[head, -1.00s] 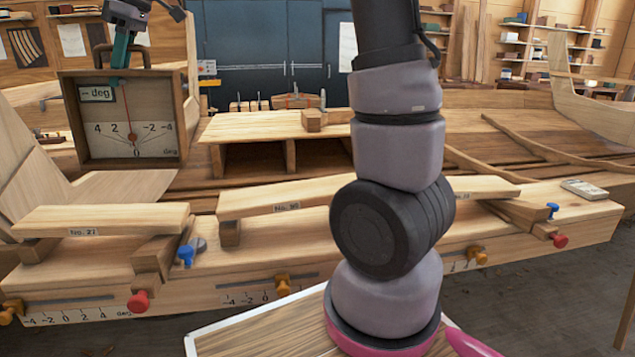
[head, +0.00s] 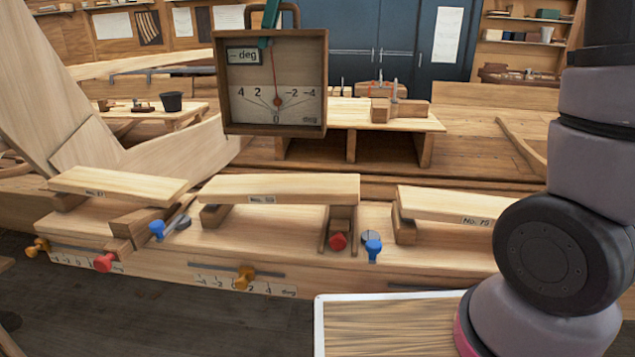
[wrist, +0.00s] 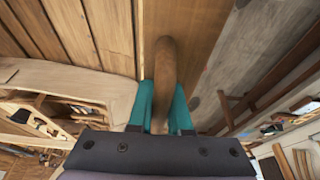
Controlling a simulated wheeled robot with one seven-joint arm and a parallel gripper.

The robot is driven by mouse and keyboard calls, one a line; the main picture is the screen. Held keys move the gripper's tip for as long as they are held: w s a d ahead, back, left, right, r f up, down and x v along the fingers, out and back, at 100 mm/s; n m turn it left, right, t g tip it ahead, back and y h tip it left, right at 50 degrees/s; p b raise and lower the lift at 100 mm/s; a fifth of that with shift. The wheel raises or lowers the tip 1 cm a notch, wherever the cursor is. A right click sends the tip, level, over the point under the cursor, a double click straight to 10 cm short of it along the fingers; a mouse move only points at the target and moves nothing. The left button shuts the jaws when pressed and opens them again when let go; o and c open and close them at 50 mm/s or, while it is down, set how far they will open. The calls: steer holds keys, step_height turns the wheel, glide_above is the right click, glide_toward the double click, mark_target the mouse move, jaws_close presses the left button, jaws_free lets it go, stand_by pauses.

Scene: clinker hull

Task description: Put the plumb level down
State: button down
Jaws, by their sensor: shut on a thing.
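The plumb level (head: 274,84) is a wooden box with a white dial, a red needle and a small "deg" display. It hangs upright in the air at the upper middle of the head view, in front of the hull's planks. My gripper (wrist: 166,108) has teal fingers and is shut on the wooden handle of the level (wrist: 165,60) in the wrist view. In the head view only a teal bit of the gripper shows at the handle; the rest is cut off by the top edge.
A raised wooden platform (head: 360,113) behind carries blocks. A white-edged board (head: 390,325) is at the bottom.

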mark_target(273, 71)
steer(key=shift+s+d+f, duration=0.1)
steer(key=shift+d, duration=0.25)
steer(key=shift+d+f, duration=0.1)
steer(key=shift+f, duration=4.85)
